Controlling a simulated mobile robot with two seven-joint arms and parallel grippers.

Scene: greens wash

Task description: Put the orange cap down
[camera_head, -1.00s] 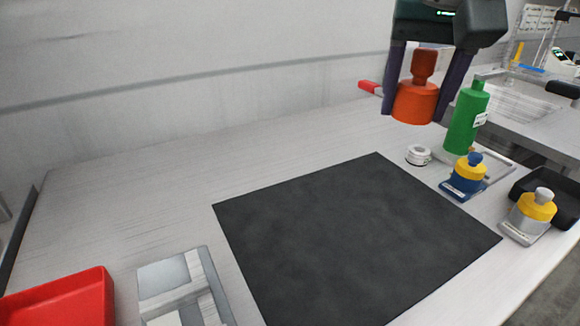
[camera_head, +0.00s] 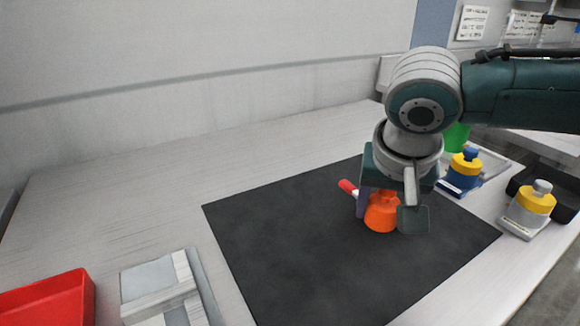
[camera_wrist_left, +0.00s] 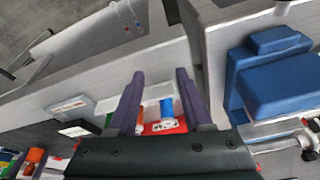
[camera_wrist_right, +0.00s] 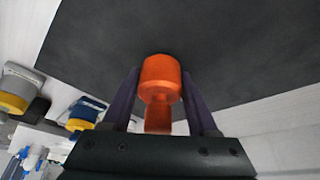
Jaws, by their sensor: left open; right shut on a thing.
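The orange cap (camera_head: 382,215) has a wide round part and a narrower neck. My right gripper (camera_head: 384,205) is shut on it over the dark mat (camera_head: 290,240). In the right wrist view the cap (camera_wrist_right: 160,80) sits between the two fingers, wide part toward the mat. I cannot tell whether it touches the mat. The green bottle (camera_head: 456,138) stands behind my right arm, mostly hidden. My left gripper (camera_wrist_left: 160,72) shows only in its own wrist view, open and with nothing between the fingertips.
Two yellow-banded bottles, one blue-topped (camera_head: 465,165) and one grey-topped (camera_head: 534,197), stand right of the mat near a black tray (camera_head: 567,211). A red bin (camera_head: 50,300) and a grey tray (camera_head: 205,290) are at front left. The mat's left half is clear.

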